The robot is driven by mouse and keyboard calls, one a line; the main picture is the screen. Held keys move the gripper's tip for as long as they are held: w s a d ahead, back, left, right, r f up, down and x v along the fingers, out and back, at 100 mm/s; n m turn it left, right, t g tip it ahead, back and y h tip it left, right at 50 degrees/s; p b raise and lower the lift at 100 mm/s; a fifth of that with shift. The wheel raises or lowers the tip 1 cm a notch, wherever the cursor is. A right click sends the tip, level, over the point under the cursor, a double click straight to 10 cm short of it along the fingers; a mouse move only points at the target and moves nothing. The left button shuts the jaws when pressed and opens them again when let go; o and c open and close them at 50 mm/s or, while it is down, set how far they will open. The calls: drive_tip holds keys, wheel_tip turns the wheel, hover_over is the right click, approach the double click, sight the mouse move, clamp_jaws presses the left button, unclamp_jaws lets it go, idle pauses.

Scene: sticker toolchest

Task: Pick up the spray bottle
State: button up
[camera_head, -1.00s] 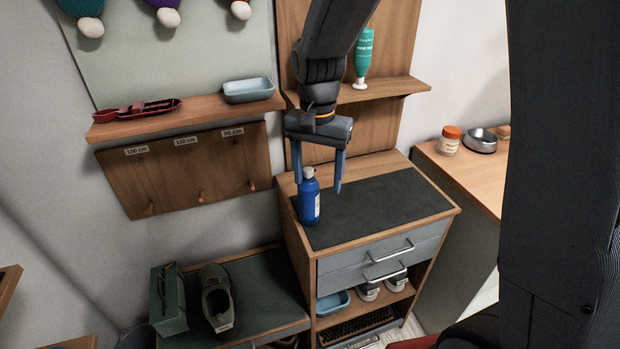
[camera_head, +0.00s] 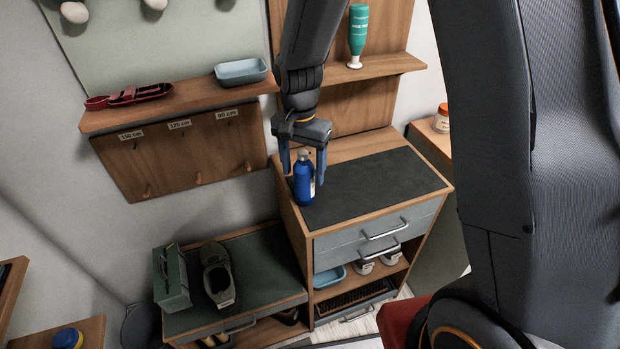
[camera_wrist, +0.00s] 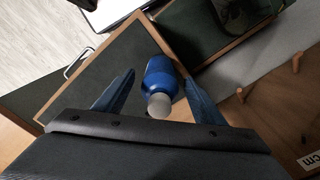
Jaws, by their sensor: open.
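A blue bottle (camera_head: 303,184) with a grey cap and a pale label stands upright on the left part of the dark mat on the tool chest (camera_head: 378,187). My gripper (camera_head: 307,172) points down over it and is open, with its two blue fingers on either side of the bottle's upper part. In the wrist view the bottle (camera_wrist: 160,85) lies between the open fingers (camera_wrist: 157,92), nearer the right one. I cannot tell whether either finger touches it. A green bottle (camera_head: 358,32) stands upside down on the upper shelf at the back.
A wall shelf (camera_head: 190,103) at left holds a blue tray (camera_head: 241,72) and a red tool (camera_head: 140,95). A low bench (camera_head: 255,270) at lower left carries a shoe (camera_head: 217,277) and a green box (camera_head: 171,277). The mat right of the bottle is clear.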

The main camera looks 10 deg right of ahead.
drive_tip(key=shift+d+f, duration=0.15)
drive_tip(key=shift+f, duration=0.2)
drive_tip(key=shift+c, duration=0.3)
drive_tip(key=shift+w+d, duration=0.1)
drive_tip(key=shift+w, duration=0.05)
drive_tip(key=c, duration=1.3)
